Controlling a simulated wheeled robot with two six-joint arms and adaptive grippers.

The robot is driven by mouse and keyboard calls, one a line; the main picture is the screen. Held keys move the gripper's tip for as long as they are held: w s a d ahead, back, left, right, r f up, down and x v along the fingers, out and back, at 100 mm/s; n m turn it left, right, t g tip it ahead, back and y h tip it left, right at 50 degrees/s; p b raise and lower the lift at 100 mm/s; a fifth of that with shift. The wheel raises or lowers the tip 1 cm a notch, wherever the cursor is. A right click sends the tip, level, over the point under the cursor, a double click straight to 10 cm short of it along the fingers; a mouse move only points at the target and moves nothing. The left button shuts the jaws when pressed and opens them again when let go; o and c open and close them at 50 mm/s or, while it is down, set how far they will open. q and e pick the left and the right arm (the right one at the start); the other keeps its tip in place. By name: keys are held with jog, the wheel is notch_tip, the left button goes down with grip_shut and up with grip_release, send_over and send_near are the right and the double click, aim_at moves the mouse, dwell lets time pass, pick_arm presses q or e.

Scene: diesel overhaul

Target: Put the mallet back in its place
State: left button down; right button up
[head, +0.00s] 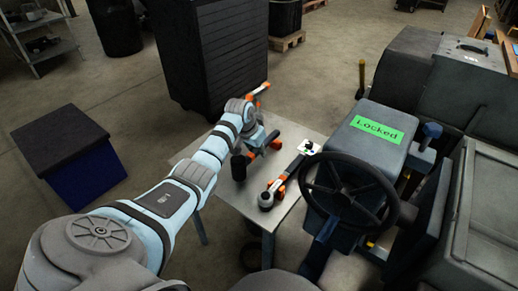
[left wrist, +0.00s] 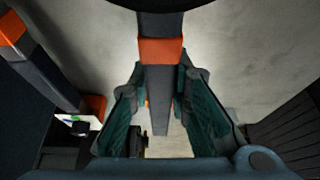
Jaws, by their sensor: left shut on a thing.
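My left gripper (head: 260,141) is over the back part of the small grey table. In the left wrist view the gripper (left wrist: 165,125) is shut on the mallet (left wrist: 162,52), a dark handle with an orange band running between the fingers. A dark rounded part, cut off at the top edge, seems to be its head. My right gripper is not in view.
A steering wheel (head: 350,190) and a box marked "Locked" (head: 372,133) stand right. A dark cabinet (head: 210,50) stands behind.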

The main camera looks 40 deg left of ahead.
pick_arm(q)
jog(key=shift+r, duration=0.15)
jog(key=shift+f, duration=0.25)
jog(key=shift+f+b, duration=0.65)
jog(key=shift+f, duration=0.3)
jog(key=c, duration=1.4)
grip_release()
jog(key=shift+r, duration=0.1)
jog(key=v, duration=1.2)
